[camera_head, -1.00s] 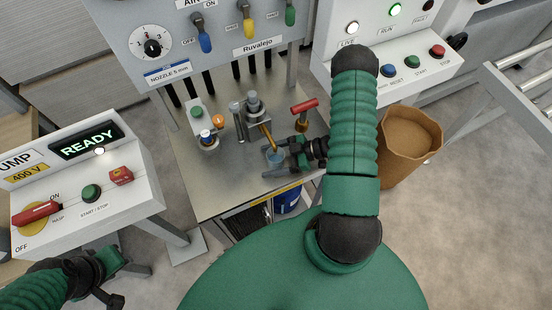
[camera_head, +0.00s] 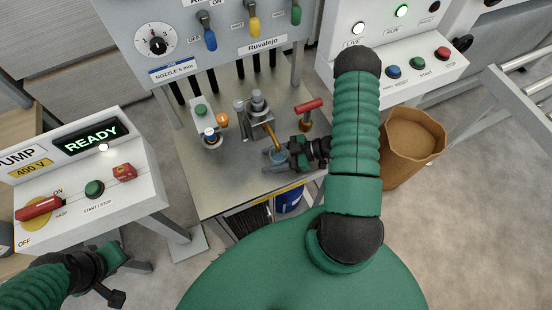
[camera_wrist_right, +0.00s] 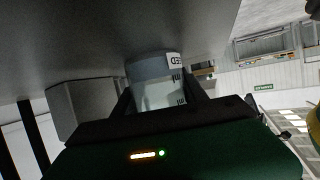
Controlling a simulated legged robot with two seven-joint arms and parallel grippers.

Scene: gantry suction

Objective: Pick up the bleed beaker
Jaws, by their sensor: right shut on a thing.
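The bleed beaker (camera_head: 277,156) is a small clear cup with a bluish look, under the end of the brass spout (camera_head: 269,134) on the metal table. My right gripper (camera_head: 277,160) is shut on it from the right, one finger on each side. In the right wrist view the beaker (camera_wrist_right: 158,84) sits between the dark fingers, with scale marks and a label ending in "ED" on its wall. I cannot tell whether its base touches the table. My left gripper (camera_head: 112,275) is at the lower left, away from the beaker; its jaw state is unclear.
A red-handled valve (camera_head: 307,107) stands close behind my right gripper. A brown bin (camera_head: 412,140) is right of the table. The pump box (camera_head: 120,195) reads READY at left.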

